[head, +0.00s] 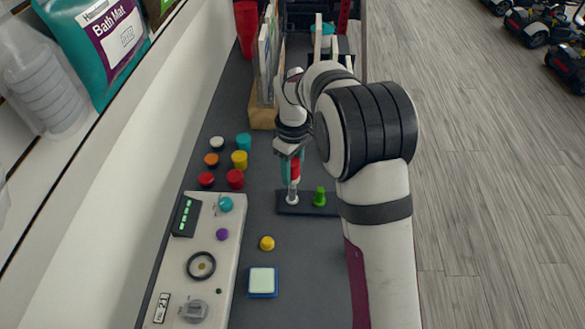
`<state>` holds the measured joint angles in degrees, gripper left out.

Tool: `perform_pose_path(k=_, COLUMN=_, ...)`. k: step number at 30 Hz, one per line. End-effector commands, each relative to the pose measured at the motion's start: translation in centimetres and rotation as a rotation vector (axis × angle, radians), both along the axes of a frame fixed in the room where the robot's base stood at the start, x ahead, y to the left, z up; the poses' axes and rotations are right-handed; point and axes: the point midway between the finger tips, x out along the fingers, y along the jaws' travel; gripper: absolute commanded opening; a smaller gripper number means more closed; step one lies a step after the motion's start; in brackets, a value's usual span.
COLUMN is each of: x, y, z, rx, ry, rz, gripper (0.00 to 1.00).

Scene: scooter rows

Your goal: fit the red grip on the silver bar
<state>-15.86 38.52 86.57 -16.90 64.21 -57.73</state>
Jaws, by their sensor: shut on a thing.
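My gripper (291,160) points down over a dark base plate (305,208) and is shut on the red grip (295,172). The silver bar (292,189) stands upright at the left of this plate, in a pale round foot. The red grip is in line with the bar, directly above its visible part. I cannot tell whether the bar's top is inside the grip; the grip and gripper hide it. A green peg (319,196) stands on the same plate, right of the bar.
Several red, orange, white, yellow and teal caps (239,160) stand left of the plate. A control panel (180,270) is nearer, with a yellow knob (267,243) and a blue-edged pad (262,282) beside it. A wooden rack (263,118) stands behind. A shelf borders the left.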

Motion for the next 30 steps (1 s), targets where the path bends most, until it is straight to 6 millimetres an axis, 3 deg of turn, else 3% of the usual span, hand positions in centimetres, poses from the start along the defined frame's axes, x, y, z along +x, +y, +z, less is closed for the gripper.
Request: perform_pose_path(k=30, x=0.0, y=0.0, z=-1.2, rx=0.0, ry=0.001, rz=0.0, gripper=0.0)
